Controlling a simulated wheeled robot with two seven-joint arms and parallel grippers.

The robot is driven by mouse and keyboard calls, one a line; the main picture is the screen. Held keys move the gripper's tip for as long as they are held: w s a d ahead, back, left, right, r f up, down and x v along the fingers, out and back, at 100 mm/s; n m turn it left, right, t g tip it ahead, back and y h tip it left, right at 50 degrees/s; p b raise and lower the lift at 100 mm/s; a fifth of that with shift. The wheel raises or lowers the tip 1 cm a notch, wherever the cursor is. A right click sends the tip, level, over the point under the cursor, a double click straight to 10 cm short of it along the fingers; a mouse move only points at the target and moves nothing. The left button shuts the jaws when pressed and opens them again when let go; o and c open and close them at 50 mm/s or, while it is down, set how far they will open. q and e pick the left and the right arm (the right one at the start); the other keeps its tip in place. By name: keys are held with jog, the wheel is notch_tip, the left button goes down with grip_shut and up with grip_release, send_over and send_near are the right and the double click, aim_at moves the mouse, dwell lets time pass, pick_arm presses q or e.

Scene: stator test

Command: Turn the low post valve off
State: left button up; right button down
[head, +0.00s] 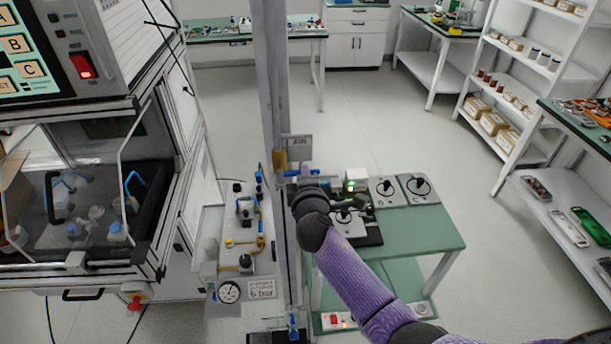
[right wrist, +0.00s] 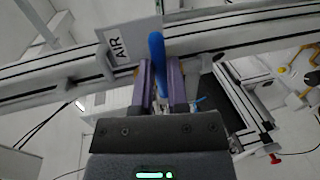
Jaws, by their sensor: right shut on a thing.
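A blue valve handle (right wrist: 156,48) stands between the two purple fingers of my right gripper (right wrist: 161,80) in the right wrist view. The gripper is shut on this handle. The white AIR sign (right wrist: 128,42) is right beside it. In the head view the AIR sign (head: 299,142) is on the grey post (head: 272,70), and blue valve parts (head: 296,173) show just below it. My dark right wrist covers the fingers there. Another small blue fitting (head: 293,325) shows low on the post. My left gripper is not in view.
A green table (head: 425,232) with dial boxes (head: 419,188) stands right of the post, under my right arm. A panel with a gauge (head: 229,292) and yellow pipes is on the left, beside a glazed cabinet. Open floor lies behind.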

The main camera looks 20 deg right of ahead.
jog(key=c, duration=0.6)
grip_release()
jog(key=p+v, duration=0.1)
jog(key=v, duration=0.9)
